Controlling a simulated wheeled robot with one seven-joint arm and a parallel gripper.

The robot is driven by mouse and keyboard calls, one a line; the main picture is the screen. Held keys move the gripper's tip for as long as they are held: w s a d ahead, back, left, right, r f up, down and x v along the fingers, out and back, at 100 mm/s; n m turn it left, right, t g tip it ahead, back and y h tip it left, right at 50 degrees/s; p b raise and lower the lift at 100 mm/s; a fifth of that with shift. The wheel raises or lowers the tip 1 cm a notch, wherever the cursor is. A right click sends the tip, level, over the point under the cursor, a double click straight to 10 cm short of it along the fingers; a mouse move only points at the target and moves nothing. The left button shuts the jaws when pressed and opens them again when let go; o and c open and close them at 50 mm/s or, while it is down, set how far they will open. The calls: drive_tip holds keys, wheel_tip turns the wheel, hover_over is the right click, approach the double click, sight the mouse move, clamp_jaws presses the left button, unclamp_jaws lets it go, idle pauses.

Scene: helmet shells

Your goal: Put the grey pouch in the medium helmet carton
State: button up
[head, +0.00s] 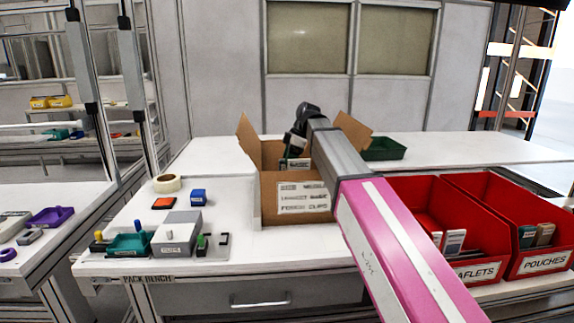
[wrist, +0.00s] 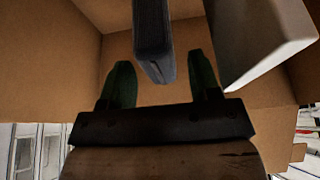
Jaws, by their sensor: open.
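The medium helmet carton (head: 268,205) stands open on the bench with its flaps up and a printed label on its front. My gripper (head: 297,148) points down into its mouth. In the wrist view my gripper (wrist: 160,78) is open inside the cardboard walls (wrist: 40,70). A dark grey slab, which looks like the grey pouch (wrist: 153,38), stands between and beyond the green fingers, with a gap on both sides. A pale block-like item (wrist: 262,40) is to its right. The carton floor is mostly hidden.
Red bins for leaflets (head: 476,272) and pouches (head: 545,264) stand right of the carton. A grey box-like device (head: 177,232), a tape roll (head: 167,183) and a blue block (head: 198,196) lie to the left. A green tray (head: 384,149) is behind.

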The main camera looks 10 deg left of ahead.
drive_tip(key=s+v, duration=0.1)
drive_tip(key=v, duration=0.8)
drive_tip(key=shift+w+r, duration=0.2)
drive_tip(key=shift+w, duration=0.3)
